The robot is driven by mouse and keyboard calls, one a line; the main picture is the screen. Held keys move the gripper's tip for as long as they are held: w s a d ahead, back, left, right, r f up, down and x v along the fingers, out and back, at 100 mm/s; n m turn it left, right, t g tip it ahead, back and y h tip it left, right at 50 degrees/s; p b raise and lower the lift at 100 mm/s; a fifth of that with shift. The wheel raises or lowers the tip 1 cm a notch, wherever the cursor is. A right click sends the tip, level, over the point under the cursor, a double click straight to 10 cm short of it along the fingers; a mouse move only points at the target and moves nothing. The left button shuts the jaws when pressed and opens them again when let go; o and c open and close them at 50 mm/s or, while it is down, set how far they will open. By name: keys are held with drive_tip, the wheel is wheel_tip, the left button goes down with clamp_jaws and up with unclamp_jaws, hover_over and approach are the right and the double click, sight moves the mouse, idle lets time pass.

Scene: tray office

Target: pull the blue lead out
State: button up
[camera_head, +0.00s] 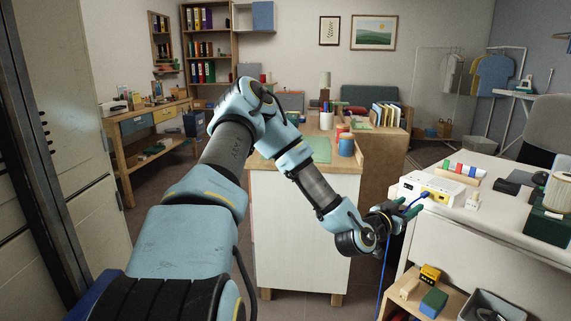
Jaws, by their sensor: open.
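A white box (420,182) with a yellow strip of ports on its front stands on the white desk at the right. The blue lead (383,270) runs from the box's front, past my gripper, and hangs down in front of the desk. Its blue plug end (424,195) is at the ports; how deep it sits is too small to tell. My gripper (415,208) is open, with its dark fingers close to the plug end, pointing at the box. Whether the fingers surround or touch the lead cannot be told.
The white desk (495,222) also holds coloured blocks (468,170), a small white item (473,201) and a dark green box (545,226). Below are a low wooden shelf (405,301) with blocks and a grey bin (490,305). A white cabinet (303,235) stands behind my arm.

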sight(422, 196)
drive_tip(key=shift+b+x, duration=0.6)
drive_tip(key=shift+x, duration=3.8)
drive_tip(key=shift+c, duration=0.3)
clamp_jaws()
drive_tip(key=shift+s+a, duration=0.1)
drive_tip(key=shift+a, duration=0.05)
drive_tip(key=shift+v, duration=2.85)
drive_tip(key=shift+a, duration=0.1)
drive_tip(key=shift+v, duration=1.45)
